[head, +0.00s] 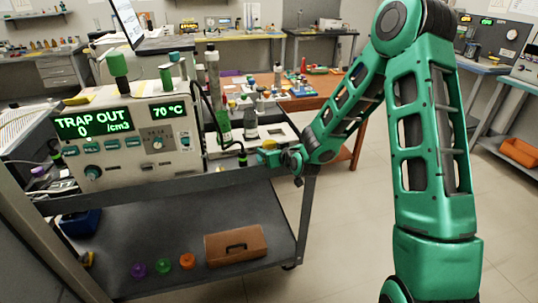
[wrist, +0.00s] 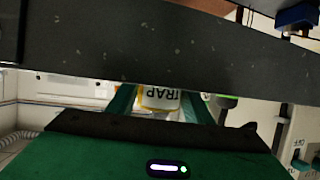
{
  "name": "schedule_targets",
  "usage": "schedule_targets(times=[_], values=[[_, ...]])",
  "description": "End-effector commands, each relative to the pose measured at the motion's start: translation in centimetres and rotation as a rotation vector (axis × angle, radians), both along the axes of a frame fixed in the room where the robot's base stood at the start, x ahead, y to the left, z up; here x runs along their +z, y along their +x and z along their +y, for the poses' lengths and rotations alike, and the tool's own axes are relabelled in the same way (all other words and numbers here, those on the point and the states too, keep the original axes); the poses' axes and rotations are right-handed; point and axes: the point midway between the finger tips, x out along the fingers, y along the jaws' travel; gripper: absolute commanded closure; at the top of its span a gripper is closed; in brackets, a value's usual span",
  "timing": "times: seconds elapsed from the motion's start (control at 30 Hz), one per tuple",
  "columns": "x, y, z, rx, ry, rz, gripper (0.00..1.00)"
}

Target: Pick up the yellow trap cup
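The trap cup (wrist: 160,98) shows in the wrist view as a small white cup with dark TRAP lettering and a little yellow. It is between the two green fingers of my gripper (wrist: 159,104), and a dark bar hides its upper part in that view. The fingers are spread, one on each side of the cup, and I see no clear grip on it. In the head view my gripper (head: 264,157) is low at the right end of the cart's upper level. I cannot make out the cup there.
The classifier (head: 130,135) with a green TRAP OUT display stands left of my gripper. The cart's dark edge (head: 130,195) runs close by the gripper. Bottles (head: 222,123) stand behind it. A brown box (head: 235,245) and small coloured items lie on the lower shelf.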

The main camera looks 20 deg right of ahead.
Motion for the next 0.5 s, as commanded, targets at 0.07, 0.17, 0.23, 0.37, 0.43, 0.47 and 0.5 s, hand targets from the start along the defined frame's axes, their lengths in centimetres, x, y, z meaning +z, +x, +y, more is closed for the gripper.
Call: schedule_targets(times=[0.07,0.17,0.23,0.37,0.43,0.47,0.5], values=[[-0.01,-0.01,-0.04,-0.001,0.0,0.0,0.77],[0.0,0.0,-0.04,-0.001,0.0,0.0,0.77],[0.0,0.0,-0.04,-0.001,0.0,0.0,0.77],[0.09,-0.01,-0.04,-0.001,0.0,0.0,0.77],[0.27,0.0,-0.04,-0.001,-0.001,-0.001,0.77],[0.39,0.01,-0.04,-0.001,-0.001,-0.001,0.77],[0.6,0.0,-0.04,-0.001,-0.001,-0.001,0.77]])
